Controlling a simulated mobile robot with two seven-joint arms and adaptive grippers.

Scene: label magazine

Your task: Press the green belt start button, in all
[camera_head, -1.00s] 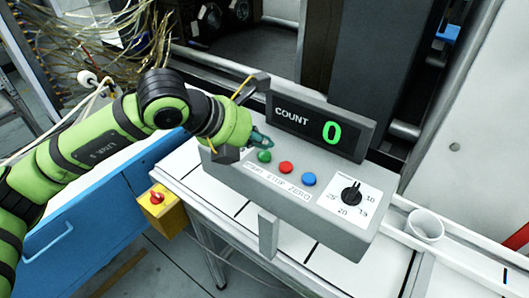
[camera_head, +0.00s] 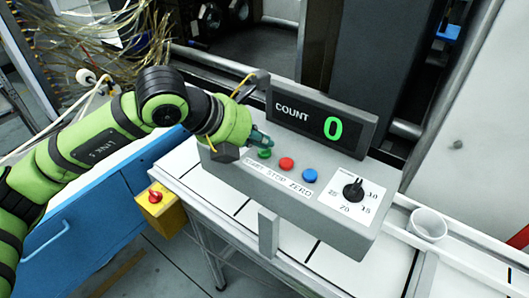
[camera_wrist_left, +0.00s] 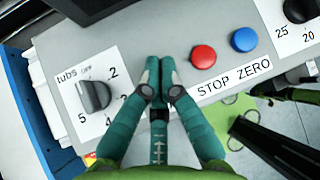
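The green button (camera_head: 264,154) is at the left end of the button row on a grey control box (camera_head: 330,232). Beside it are a red button (camera_head: 286,163) and a blue button (camera_head: 309,175). My left gripper (camera_head: 262,140) is shut and empty, its fingertips right over the green button; I cannot tell whether they touch it. In the left wrist view the closed fingertips (camera_wrist_left: 160,64) hide the green button, left of the red button (camera_wrist_left: 203,57) and blue button (camera_wrist_left: 244,40). The COUNT display (camera_head: 322,124) reads a green 0. My right gripper is not in view.
A dial (camera_head: 353,190) sits right of the buttons; a "tubs" dial (camera_wrist_left: 96,96) shows in the left wrist view. A white cup (camera_head: 428,224) stands at the right. A yellow box with a red knob (camera_head: 158,203) is below my left arm.

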